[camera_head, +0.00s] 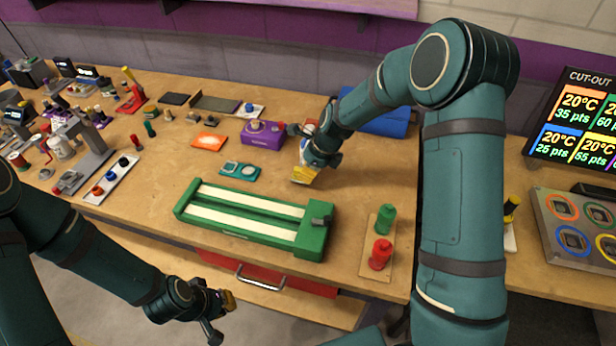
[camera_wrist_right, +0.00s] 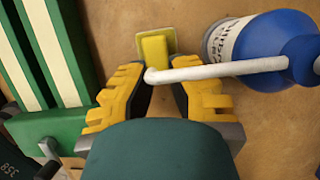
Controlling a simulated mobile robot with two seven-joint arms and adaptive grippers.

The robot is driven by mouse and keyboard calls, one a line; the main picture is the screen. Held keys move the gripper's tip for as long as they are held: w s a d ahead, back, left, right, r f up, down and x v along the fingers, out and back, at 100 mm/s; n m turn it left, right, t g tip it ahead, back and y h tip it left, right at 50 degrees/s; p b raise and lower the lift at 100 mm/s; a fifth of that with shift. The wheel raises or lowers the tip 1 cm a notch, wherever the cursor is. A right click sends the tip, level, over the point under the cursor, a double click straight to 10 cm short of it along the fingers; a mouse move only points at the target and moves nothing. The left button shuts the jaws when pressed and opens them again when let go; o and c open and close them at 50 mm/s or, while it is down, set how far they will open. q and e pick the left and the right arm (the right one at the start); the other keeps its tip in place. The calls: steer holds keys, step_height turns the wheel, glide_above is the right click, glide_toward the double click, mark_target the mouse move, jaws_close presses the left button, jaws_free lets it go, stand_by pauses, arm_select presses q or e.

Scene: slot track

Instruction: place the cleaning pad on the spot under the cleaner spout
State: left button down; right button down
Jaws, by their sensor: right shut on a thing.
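My right gripper (camera_head: 304,172) reaches down to the table behind the green slot track. In the right wrist view its yellow fingers (camera_wrist_right: 158,82) are shut on the cleaning pad (camera_wrist_right: 155,48), a small yellow block with a paler yellow, square part around it. The cleaner bottle (camera_wrist_right: 240,40), blue with a white label, stands to the right. Its white spout (camera_wrist_right: 215,70) reaches left across the view, its tip close to the pad's near end. The fingers and spout partly hide what lies under the pad. My left gripper (camera_head: 218,308) hangs in front of the table, its fingers unclear.
The green slot track (camera_head: 250,219) lies close to the left of the right gripper. A board with green and red bottles (camera_head: 366,262) stands at the front right. Bare table lies between.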

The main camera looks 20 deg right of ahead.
steer(key=shift+f, duration=1.1)
steer(key=shift+f, duration=0.2)
steer(key=c, duration=1.1)
jaws_free()
steer(key=shift+o, duration=0.2)
steer(key=shift+r, duration=0.2)
steer(key=p+v, duration=0.2)
steer(key=v, duration=1)
